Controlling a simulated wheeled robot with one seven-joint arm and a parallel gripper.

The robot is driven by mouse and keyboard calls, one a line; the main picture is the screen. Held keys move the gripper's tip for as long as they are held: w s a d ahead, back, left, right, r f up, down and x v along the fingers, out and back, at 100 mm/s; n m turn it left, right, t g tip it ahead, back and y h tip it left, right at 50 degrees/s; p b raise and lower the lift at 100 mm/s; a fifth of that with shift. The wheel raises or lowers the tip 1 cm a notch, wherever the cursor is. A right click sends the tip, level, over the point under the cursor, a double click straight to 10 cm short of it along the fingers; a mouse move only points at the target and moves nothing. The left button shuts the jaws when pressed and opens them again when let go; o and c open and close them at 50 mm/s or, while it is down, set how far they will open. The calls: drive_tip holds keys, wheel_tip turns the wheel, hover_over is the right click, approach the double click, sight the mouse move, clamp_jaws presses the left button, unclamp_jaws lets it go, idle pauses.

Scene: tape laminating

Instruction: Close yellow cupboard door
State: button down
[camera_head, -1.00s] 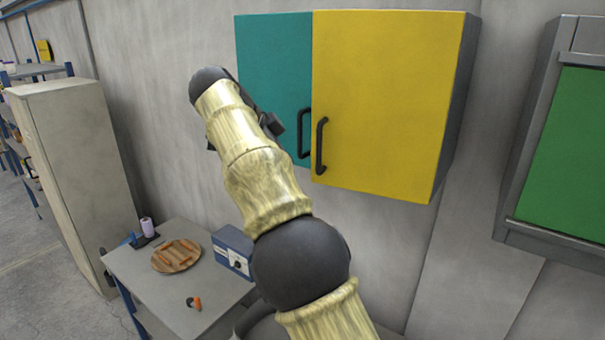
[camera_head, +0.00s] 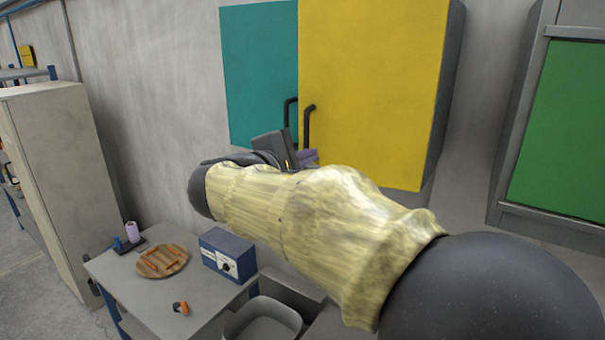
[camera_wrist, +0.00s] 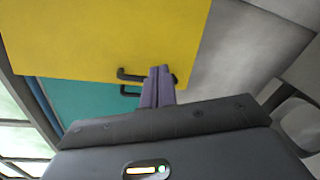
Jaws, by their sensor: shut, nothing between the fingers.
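The yellow cupboard door (camera_head: 375,90) hangs on the wall cupboard beside a teal door (camera_head: 258,75). Its handle-side edge seems to stand a little in front of the teal door, so it looks slightly ajar. The yellow door's black handle (camera_head: 308,125) is near its lower left corner. My gripper (camera_head: 308,157) is shut and empty, just below the handles in the head view. In the wrist view its purple fingertips (camera_wrist: 160,70) overlap part of the yellow door's handle (camera_wrist: 128,75). I cannot tell whether they touch the handle or door.
A green-fronted cupboard (camera_head: 560,130) is on the wall at right. Below stands a table (camera_head: 140,290) with a blue box (camera_head: 228,253), a round wooden board (camera_head: 150,271) and a small orange item (camera_head: 181,308). A grey bin (camera_head: 262,322) is beside it. A tall cabinet (camera_head: 75,170) stands left.

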drive_tip(key=s+a+f+n+t+y, duration=0.1)
drive_tip(key=s+f+n+t+y, duration=0.1)
drive_tip(key=n, duration=0.7)
drive_tip(key=s+a+f+n+t+y+b, duration=0.1)
drive_tip(key=s+f+n+y, duration=0.2)
drive_tip(key=n, duration=0.5)
drive_tip(key=shift+s+a+f+n+t+y+b, duration=0.3)
drive_tip(key=shift+s+a+n+t+y, duration=0.15)
drive_tip(key=shift+y, duration=0.15)
drive_tip(key=shift+w+d+r, duration=0.1)
drive_tip(key=shift+w, duration=0.05)
drive_tip(key=w+d+p, duration=0.1)
drive_tip(key=w+p, duration=0.5)
drive_tip(key=w, duration=0.7)
drive_tip(key=shift+w+d+p, duration=0.35)
drive_tip(key=shift+d, duration=0.05)
